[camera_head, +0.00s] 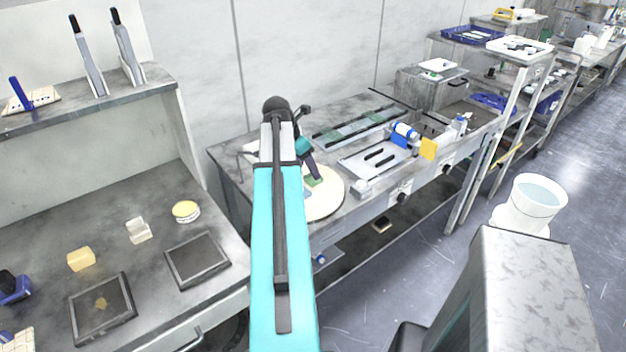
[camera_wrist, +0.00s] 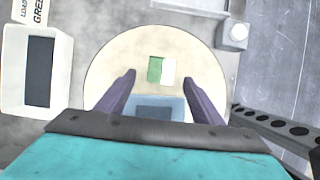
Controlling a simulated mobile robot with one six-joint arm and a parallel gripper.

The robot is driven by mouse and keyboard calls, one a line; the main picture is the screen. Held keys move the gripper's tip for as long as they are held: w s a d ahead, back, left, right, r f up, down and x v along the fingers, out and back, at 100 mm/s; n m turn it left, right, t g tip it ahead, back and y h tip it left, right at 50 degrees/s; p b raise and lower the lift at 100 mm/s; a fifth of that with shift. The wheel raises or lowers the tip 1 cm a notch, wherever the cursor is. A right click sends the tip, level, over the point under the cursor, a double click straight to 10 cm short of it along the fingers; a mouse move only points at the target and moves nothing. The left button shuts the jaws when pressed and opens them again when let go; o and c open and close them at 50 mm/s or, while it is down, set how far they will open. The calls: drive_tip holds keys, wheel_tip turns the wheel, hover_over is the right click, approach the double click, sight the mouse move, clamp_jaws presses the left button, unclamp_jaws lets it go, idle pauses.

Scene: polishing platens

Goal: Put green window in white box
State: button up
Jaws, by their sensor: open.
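The green window (camera_wrist: 154,70) lies flat on a round cream platen (camera_wrist: 105,73), with a white strip along its right side. It shows small in the head view (camera_head: 313,181), by my gripper's fingers. My gripper (camera_wrist: 162,76) is open, its two purple fingers apart above the platen, one on each side of the window in the picture. Nothing is seen held. A white box (camera_wrist: 63,75) with a dark inside stands left of the platen in the wrist view, beside a partly cut-off label. In the head view I cannot make out this box.
A pale blue piece (camera_wrist: 178,104) with a dark rectangle shows between the finger bases; I cannot tell what it is. A grey fitting (camera_wrist: 233,35) stands right of the platen.

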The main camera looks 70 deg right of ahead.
sight(311, 177)
drive_tip(key=shift+p+x, duration=0.85)
drive_tip(key=shift+x, duration=1.5)
drive_tip(key=c, duration=1.3)
drive_tip(key=shift+r, duration=0.25)
drive_tip(key=shift+r+b, duration=0.85)
drive_tip(key=shift+r, duration=0.7)
drive_tip(key=a+b, duration=0.1)
drive_tip(key=a, duration=0.3)
drive_tip(key=a+b, duration=0.1)
drive_tip(key=a, duration=0.4)
drive_tip(key=s+a+r+b, duration=0.1)
drive_tip(key=a, duration=0.3)
drive_tip(key=shift+a, duration=0.3)
drive_tip(key=shift+a+b, duration=0.1)
drive_tip(key=shift+b, duration=0.6)
drive_tip(key=shift+a+b, duration=0.35)
drive_tip(key=shift+b, duration=0.3)
drive_tip(key=shift+a+r+b, duration=0.2)
drive_tip(key=shift+a+b, duration=0.45)
drive_tip(key=shift+b, duration=0.25)
